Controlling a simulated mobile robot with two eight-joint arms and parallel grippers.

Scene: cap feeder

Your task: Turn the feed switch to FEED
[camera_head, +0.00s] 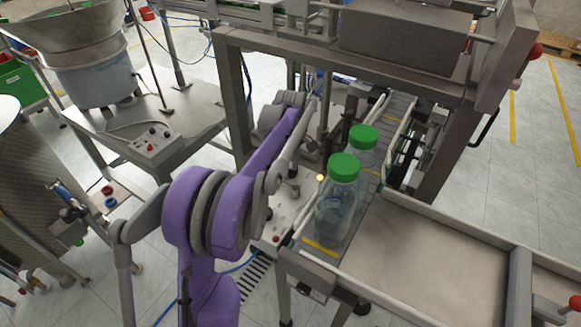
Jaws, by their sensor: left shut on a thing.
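My purple and grey left arm comes in from the bottom and reaches over a pale control panel (268,242) beside the conveyor. My left gripper (293,186) is at the far part of this panel, small and partly covered by my own arm links. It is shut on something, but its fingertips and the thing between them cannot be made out. The feed switch and its lettering cannot be made out. A small red button (276,238) shows on the near part of the panel. My right gripper is not in view.
Two clear bottles with green caps, a near one (337,200) and a far one (363,150), stand on the conveyor right of my arm. A metal frame (234,105) rises behind. Another control box (151,143) sits on the left table, near the feeder bowl (75,25).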

